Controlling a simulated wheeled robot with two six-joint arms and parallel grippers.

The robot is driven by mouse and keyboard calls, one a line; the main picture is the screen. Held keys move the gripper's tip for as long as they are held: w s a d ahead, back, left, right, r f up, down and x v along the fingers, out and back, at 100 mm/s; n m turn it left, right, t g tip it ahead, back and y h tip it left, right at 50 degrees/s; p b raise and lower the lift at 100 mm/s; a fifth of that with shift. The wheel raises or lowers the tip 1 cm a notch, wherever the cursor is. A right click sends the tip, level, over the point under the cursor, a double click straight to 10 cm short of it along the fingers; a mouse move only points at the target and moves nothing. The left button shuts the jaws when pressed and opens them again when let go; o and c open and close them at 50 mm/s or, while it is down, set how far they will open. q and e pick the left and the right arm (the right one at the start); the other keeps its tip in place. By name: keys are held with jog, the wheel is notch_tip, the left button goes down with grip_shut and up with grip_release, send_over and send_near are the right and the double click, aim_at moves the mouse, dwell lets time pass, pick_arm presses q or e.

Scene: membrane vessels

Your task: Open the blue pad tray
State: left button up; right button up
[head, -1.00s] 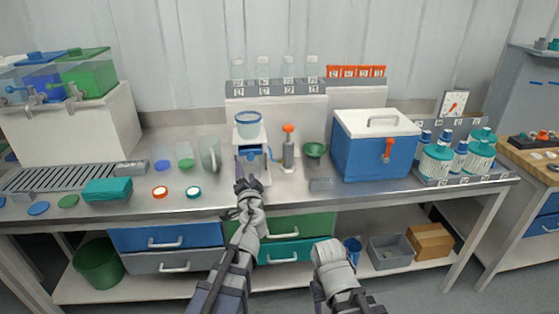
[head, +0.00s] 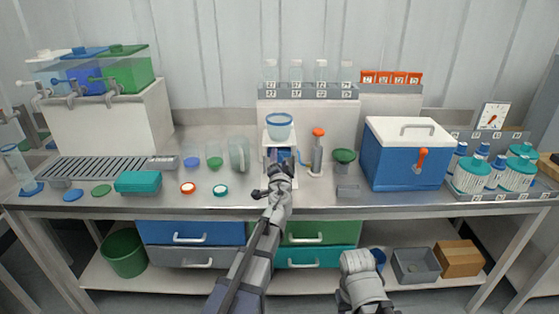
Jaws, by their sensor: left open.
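The blue tray front (head: 190,232) with a pale bar handle is under the bench at left of centre, above a grey one. It looks shut, flush with its neighbours. My left gripper (head: 277,180) is open, in front of the bench's front edge, to the right of and above the blue tray's handle and apart from it. It covers part of the white and blue stand (head: 280,128) behind it. My right arm shows at the bottom right of centre; its gripper's fingers cannot be made out.
Green (head: 325,232) and teal (head: 325,256) drawers sit right of the blue one. A green bin (head: 124,252) stands on the lower shelf at left. A teal box (head: 138,182) and small lids lie near the bench's front. A blue cooler (head: 405,160) stands at right.

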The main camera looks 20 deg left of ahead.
pick_arm(q)
jog(key=shift+w, duration=0.1)
grip_shut()
dwell(0.5)
dwell(0.9)
